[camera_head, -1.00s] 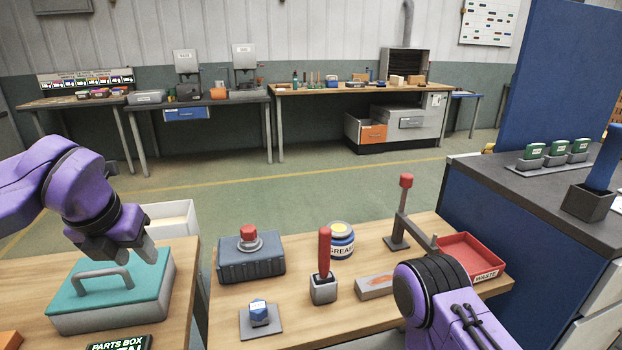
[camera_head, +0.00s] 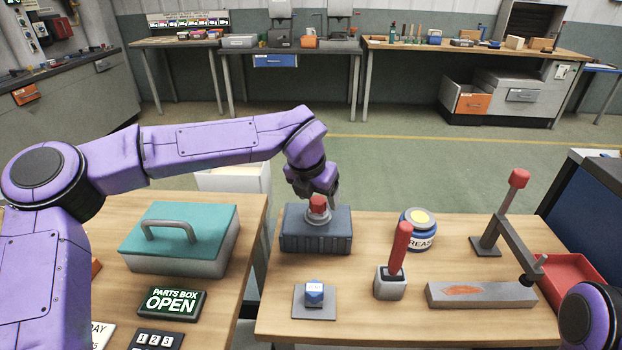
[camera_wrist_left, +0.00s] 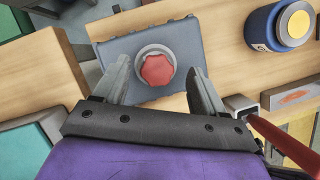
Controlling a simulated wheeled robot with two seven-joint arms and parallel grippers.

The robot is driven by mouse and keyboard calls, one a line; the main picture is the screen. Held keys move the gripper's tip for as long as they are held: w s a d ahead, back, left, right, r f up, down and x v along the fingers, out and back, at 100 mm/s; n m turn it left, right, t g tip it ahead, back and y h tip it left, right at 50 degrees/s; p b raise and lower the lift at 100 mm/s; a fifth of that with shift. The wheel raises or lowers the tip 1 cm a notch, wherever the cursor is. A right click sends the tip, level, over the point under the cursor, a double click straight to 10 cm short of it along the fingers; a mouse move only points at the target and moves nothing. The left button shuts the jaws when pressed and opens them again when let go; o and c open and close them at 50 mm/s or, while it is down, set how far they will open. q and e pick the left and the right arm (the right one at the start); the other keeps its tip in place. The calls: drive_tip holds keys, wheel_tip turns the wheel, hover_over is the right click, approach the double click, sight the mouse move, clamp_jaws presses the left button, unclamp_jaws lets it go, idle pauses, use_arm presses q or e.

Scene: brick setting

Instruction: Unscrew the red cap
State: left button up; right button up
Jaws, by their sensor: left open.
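The red cap (camera_head: 318,204) sits on a grey round collar on top of a dark blue-grey ribbed block (camera_head: 316,242) on the wooden bench. In the left wrist view the red cap (camera_wrist_left: 157,70) shows from above, its collar around it. My left gripper (camera_head: 322,196) is just above and behind the cap in the head view. In the left wrist view its two fingers (camera_wrist_left: 160,78) are spread, one on each side of the cap, with gaps between. My right arm (camera_head: 592,318) shows only in part at the lower right; its gripper is out of frame.
Left of the block is a teal-lidded box (camera_head: 180,236) and a "PARTS BOX OPEN" sign (camera_head: 171,303). A red-handled tool in a holder (camera_head: 391,283), a grease tin (camera_head: 418,236), a lever stand (camera_head: 485,246) and a red tray (camera_head: 567,278) stand to the right.

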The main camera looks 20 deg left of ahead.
use_arm(q)
drive_tip(key=shift+w+a+f, duration=0.1)
drive_tip(key=shift+a+f, duration=0.05)
drive_tip(key=shift+f, duration=0.45)
drive_tip(key=shift+c, duration=0.3)
